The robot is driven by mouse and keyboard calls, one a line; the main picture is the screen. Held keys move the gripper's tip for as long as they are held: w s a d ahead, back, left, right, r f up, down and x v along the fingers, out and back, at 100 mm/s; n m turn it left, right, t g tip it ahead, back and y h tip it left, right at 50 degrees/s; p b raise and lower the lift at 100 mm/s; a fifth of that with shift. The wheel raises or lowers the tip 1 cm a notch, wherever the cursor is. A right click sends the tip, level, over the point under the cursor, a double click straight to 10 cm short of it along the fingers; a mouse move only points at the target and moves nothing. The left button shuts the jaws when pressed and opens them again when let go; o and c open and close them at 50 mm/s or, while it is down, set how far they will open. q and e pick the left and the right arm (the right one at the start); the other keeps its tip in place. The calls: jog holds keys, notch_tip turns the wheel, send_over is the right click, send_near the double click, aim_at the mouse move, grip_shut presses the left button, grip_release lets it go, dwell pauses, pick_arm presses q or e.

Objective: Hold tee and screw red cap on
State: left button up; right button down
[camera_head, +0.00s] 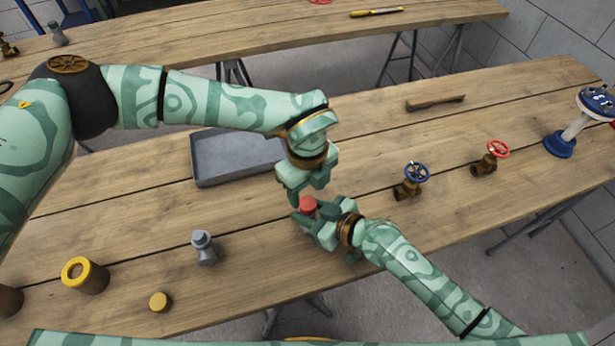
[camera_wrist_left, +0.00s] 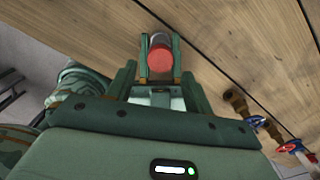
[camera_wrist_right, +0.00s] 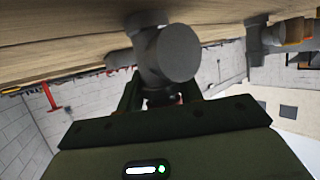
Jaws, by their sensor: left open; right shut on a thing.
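The red cap (camera_head: 307,203) shows at the top of the tee in my right gripper, and how firmly it sits cannot be told. The grey tee (camera_wrist_right: 172,52) is held between the fingers of my right gripper (camera_head: 318,226); in the head view the fingers mostly hide it. My left gripper (camera_head: 298,192) points down from above, right over the cap. In the left wrist view its open fingers stand on either side of the red cap (camera_wrist_left: 160,62), with a bit of grey behind it. Whether a finger touches the cap cannot be told.
A second grey fitting (camera_head: 203,248), a yellow disc (camera_head: 159,302) and a yellow-topped cylinder (camera_head: 85,277) stand at left. Blue-wheeled (camera_head: 410,181) and red-wheeled (camera_head: 490,158) valves stand at right. A hammer (camera_head: 435,103) lies farther back.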

aim_at(307, 202)
pick_arm(q)
jog(key=shift+f, duration=2.2)
jog(key=c, duration=1)
jog(key=m, duration=0.4)
jog(key=shift+m, duration=0.3)
jog(key=m, duration=0.6)
jog(key=shift+m, duration=0.3)
jog(key=m, duration=1.2)
